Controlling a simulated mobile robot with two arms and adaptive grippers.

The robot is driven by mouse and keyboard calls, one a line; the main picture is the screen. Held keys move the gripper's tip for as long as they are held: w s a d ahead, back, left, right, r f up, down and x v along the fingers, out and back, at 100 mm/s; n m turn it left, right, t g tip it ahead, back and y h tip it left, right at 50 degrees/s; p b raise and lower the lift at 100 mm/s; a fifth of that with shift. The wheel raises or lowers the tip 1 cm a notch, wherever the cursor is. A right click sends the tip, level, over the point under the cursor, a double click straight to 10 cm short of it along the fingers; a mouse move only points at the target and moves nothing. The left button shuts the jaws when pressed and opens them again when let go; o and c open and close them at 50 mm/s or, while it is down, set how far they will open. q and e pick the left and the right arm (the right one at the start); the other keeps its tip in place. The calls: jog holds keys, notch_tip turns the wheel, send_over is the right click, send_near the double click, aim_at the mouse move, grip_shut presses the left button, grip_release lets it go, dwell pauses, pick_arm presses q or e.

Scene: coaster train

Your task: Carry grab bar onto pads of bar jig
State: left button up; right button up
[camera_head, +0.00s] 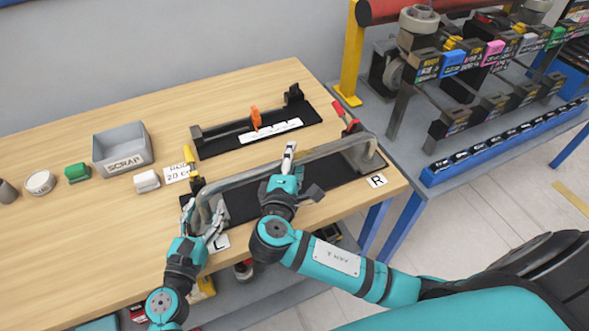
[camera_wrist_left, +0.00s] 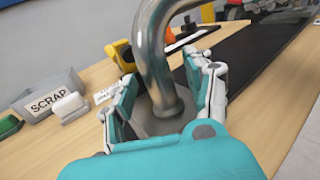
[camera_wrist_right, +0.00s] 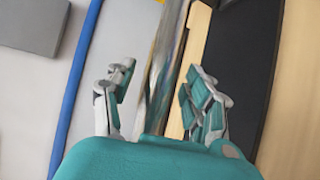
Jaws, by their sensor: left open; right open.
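The grab bar (camera_head: 313,155) is a grey metal tube with bent ends and round end flanges. It stands lengthwise over the bar jig (camera_head: 240,204), a black base with labels L and R. Its right end (camera_head: 364,146) is at the pad near R, its left end near L; exact seating is unclear. My left gripper (camera_head: 212,224) is open, its fingers on either side of the bar's left upright, also in the left wrist view (camera_wrist_left: 163,95). My right gripper (camera_head: 290,168) is open at the bar's middle; the right wrist view shows a streaky metal strip between its fingers (camera_wrist_right: 160,95).
A second black fixture (camera_head: 215,146) with an orange clamp lies behind. A grey SCRAP bin (camera_head: 123,147), a white block (camera_head: 146,181) and a green block (camera_head: 77,172) stand to the left. A yellow clamp (camera_head: 191,163) and a red-handled clamp (camera_head: 347,118) stand near the bar's ends.

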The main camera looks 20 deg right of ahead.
pick_arm(q)
jog(key=shift+w+d, duration=0.1)
jog(key=shift+w, duration=0.05)
pick_arm(e)
jog(key=shift+w+d, duration=0.1)
jog(key=shift+w, duration=0.05)
pick_arm(q)
grip_shut()
pick_arm(e)
grip_shut()
pick_arm(q)
jog(key=shift+w+r+p, duration=0.1)
jog(key=shift+r+p, duration=0.2)
jog(key=shift+r, duration=0.1)
pick_arm(e)
jog(key=shift+w+d+r, duration=0.1)
jog(key=shift+r, duration=0.3)
jog(key=shift+d, duration=0.1)
